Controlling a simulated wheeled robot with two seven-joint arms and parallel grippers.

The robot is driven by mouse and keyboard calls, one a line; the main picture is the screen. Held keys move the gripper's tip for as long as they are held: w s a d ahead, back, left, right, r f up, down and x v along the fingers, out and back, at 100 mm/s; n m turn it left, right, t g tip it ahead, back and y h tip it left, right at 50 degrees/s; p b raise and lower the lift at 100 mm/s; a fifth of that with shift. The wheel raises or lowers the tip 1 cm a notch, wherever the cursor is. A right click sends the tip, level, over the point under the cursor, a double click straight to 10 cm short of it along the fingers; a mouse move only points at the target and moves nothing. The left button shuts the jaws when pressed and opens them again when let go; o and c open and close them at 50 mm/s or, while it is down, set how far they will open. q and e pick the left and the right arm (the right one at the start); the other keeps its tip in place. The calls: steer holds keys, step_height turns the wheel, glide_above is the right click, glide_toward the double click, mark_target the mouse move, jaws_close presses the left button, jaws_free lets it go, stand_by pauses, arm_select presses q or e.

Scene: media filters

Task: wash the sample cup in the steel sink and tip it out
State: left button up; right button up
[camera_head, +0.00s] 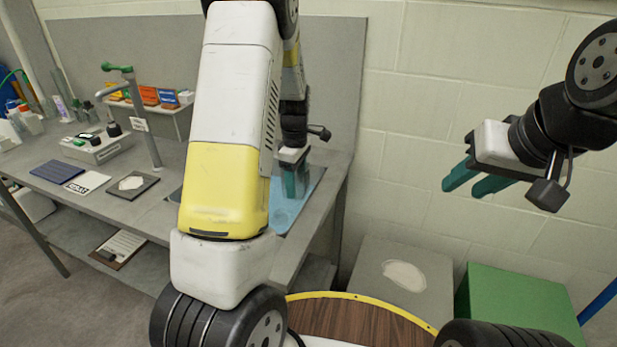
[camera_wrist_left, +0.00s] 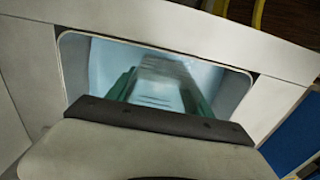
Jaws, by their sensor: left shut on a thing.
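My left gripper (camera_head: 294,184) reaches over the sink (camera_head: 283,217), whose basin looks pale blue. Its green fingers point down. In the left wrist view the gripper (camera_wrist_left: 165,90) is shut on a clear, see-through thing that appears to be the sample cup (camera_wrist_left: 164,76), with a green finger on either side. The cup's tilt and contents cannot be told. In the head view the cup is not clearly visible. My right gripper (camera_head: 463,191) is open and empty, held in the air before the wall at the right.
A tap (camera_head: 143,120) with a green handle stands left of my left arm. On the bench are a grey instrument (camera_head: 97,146), a blue mat (camera_head: 57,172), a dark tray (camera_head: 149,184) and a shelf of coloured boxes (camera_head: 150,97). A grey box (camera_head: 378,270) and green box (camera_head: 515,300) stand at right.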

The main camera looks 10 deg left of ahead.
arm_select(q)
steer(key=shift+r, duration=2.3)
